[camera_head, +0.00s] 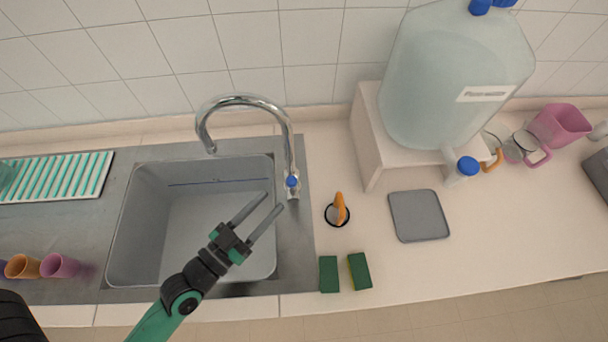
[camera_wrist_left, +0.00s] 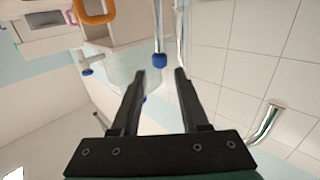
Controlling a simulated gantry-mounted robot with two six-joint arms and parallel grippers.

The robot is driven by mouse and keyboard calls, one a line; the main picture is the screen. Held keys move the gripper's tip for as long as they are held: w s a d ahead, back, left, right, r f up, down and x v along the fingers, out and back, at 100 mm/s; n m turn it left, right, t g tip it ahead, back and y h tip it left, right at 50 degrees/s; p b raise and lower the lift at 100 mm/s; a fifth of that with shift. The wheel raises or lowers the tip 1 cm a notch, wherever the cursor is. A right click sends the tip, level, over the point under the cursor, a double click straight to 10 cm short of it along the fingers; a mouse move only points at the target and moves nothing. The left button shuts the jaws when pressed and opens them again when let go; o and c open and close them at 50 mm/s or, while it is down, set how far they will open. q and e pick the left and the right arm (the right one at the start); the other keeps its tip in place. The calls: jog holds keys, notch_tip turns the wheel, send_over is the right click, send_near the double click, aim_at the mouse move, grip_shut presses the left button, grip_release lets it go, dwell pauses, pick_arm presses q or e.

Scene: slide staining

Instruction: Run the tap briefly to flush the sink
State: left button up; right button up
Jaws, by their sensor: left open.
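The chrome tap (camera_head: 250,100) has a gooseneck spout curving over the grey sink (camera_head: 190,225). Its blue-ended handle (camera_head: 292,181) is low on the tap's base at the sink's right edge; a blue knob on a thin stem (camera_wrist_left: 160,60) shows just beyond the fingers in the left wrist view. My left gripper (camera_head: 273,200) is open and empty, over the sink's right side, with its fingertips just left of and below the handle, apart from it. No water stream is visible from the spout. My right gripper is not in view.
A large water jug (camera_head: 445,85) sits on a white stand (camera_head: 368,145) right of the tap. An orange-handled item (camera_head: 340,206), green sponges (camera_head: 329,274) and a grey tray (camera_head: 420,216) lie on the counter. Cups (camera_head: 60,265) and a striped drainer (camera_head: 60,178) are left.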

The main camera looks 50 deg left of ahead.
aim_at(295, 178)
pick_arm(q)
jog(key=w+p, duration=0.1)
jog(key=w, duration=0.1)
jog(key=w+p, duration=0.1)
jog(key=w, duration=0.1)
jog(key=w+p, duration=0.1)
jog(key=w, duration=0.1)
jog(key=shift+a+r, duration=0.25)
jog(key=shift+r, duration=0.15)
jog(key=w, duration=0.4)
jog(key=shift+w+a+f, duration=0.25)
jog(key=shift+w, duration=0.05)
jog(key=shift+w+f, duration=0.1)
jog(key=shift+w, duration=0.35)
grip_shut()
